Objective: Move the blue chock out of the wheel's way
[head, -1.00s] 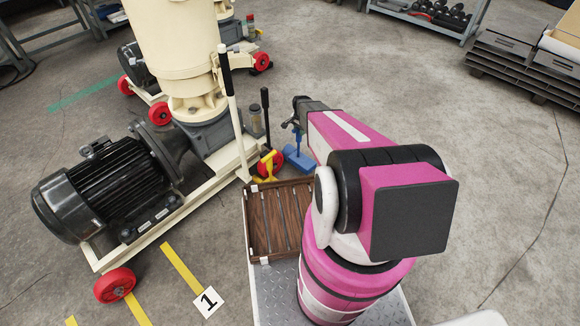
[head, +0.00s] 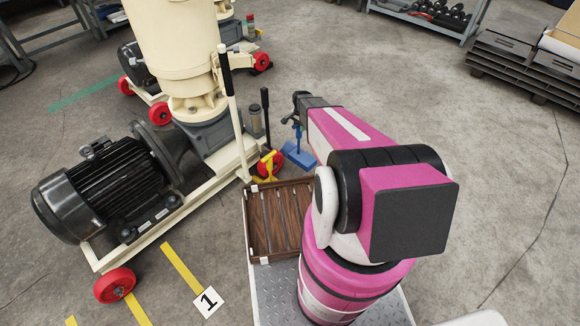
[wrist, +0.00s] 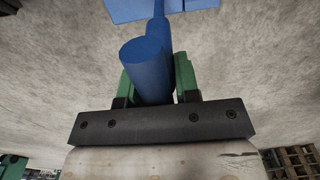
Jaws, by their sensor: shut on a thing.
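The blue chock (head: 298,155) has a wedge-shaped block on the floor side and an upright post. It is just right of the red wheel (head: 265,168) with the yellow bracket, with a small gap showing between them. My gripper (head: 297,122) is at the top of the post. In the wrist view my gripper (wrist: 160,80) has its green fingers on both sides of the blue post (wrist: 146,62), shut on it. The chock's block (wrist: 125,10) shows at the top edge of that view. Whether the block touches the floor is hard to tell.
The cream mill (head: 185,50) with its black motor (head: 110,185) stands at left. A slatted wooden tray (head: 251,225) lies before the wheel. A black-gripped lever (head: 266,115) rises beside the wheel. Open concrete floor (head: 400,90) lies to the right and behind.

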